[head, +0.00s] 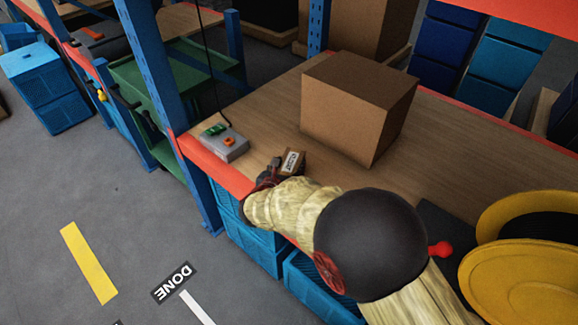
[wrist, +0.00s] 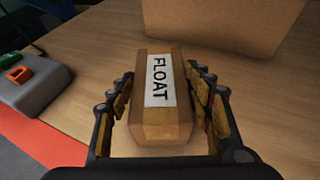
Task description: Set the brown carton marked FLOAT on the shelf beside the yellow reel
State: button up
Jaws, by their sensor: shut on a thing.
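The small brown carton marked FLOAT (wrist: 162,105) is between the two fingers of my gripper (wrist: 162,112) in the wrist view, its white label facing up. My gripper (head: 277,172) is shut on it, with a finger along each side. In the head view the carton (head: 292,161) is at the shelf's front left part; I cannot tell whether it touches the board. The yellow reel (head: 518,262) is at the right of the head view, well apart from the carton. The wooden shelf (head: 440,140) has an orange-red front beam. My arm hides part of the shelf between carton and reel.
A large brown box (head: 350,115) stands on the shelf just behind the carton. A grey control box (head: 224,143) with green and orange buttons is to the left, its cable running up. A blue upright (head: 155,80) stands at the shelf's left. A red knob (head: 440,249) is near the reel.

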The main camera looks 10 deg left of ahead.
jog(key=shift+f, duration=0.1)
jog(key=o, duration=1.3)
jog(key=shift+o, duration=0.4)
jog(key=shift+s+r, duration=0.1)
jog(key=shift+r, duration=0.15)
jog(key=p+v, duration=0.3)
jog(key=v, duration=0.8)
jog(key=shift+s, duration=0.4)
